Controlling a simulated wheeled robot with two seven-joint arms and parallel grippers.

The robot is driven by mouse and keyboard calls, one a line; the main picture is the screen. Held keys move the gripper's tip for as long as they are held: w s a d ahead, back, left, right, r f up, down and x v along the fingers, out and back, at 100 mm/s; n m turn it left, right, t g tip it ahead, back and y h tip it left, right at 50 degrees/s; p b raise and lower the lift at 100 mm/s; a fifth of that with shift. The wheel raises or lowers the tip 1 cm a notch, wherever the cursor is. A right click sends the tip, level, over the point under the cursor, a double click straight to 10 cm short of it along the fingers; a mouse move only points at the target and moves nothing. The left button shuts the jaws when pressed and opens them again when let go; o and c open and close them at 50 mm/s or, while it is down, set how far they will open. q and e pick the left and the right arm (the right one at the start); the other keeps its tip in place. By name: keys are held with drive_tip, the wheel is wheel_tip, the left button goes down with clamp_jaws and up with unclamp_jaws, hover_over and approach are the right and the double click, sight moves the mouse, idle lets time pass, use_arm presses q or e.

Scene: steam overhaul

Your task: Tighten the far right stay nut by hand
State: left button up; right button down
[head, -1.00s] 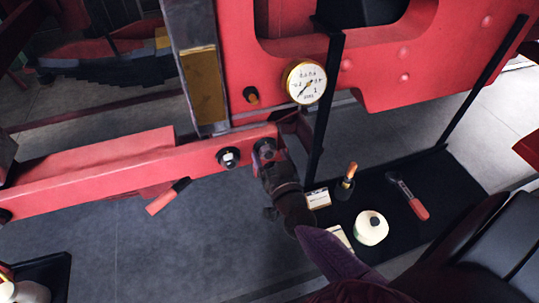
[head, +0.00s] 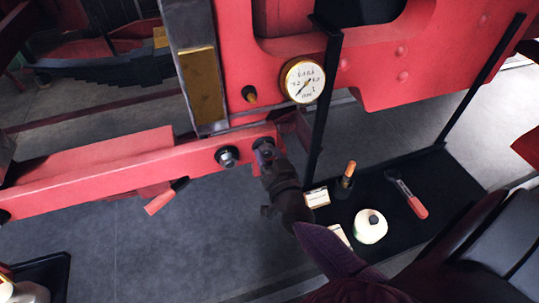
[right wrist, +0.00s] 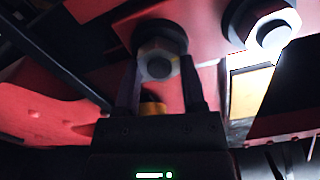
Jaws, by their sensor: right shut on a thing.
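The far right stay nut (head: 262,143) sits on its stud at the right end of the red beam (head: 100,178). My right gripper (head: 266,158) is at this nut and hides much of it in the head view. In the right wrist view the hexagonal nut (right wrist: 160,60) lies between the two dark fingers (right wrist: 160,85), with a dark round collar behind it. The gripper is shut on it. A second nut (head: 227,157) is just left on the same beam, apart from the gripper; it also shows in the right wrist view (right wrist: 270,28). My left gripper is out of view.
A pressure gauge (head: 303,80) is above the gripper, beside a black upright (head: 322,125). A black shelf (head: 385,238) at lower right holds a white round container (head: 370,226) and a red-handled wrench (head: 407,194).

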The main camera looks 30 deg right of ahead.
drive_tip(key=m, duration=0.3)
drive_tip(key=shift+d, duration=0.1)
drive_tip(key=m+b, duration=0.1)
drive_tip(key=m, duration=0.3)
drive_tip(key=shift+f, duration=0.1)
drive_tip(key=m+b, duration=0.1)
drive_tip(key=m, duration=0.5)
drive_tip(key=shift+f+m, duration=0.15)
drive_tip(key=shift+m, duration=0.15)
idle(0.4)
drive_tip(key=shift+c, duration=0.8)
unclamp_jaws()
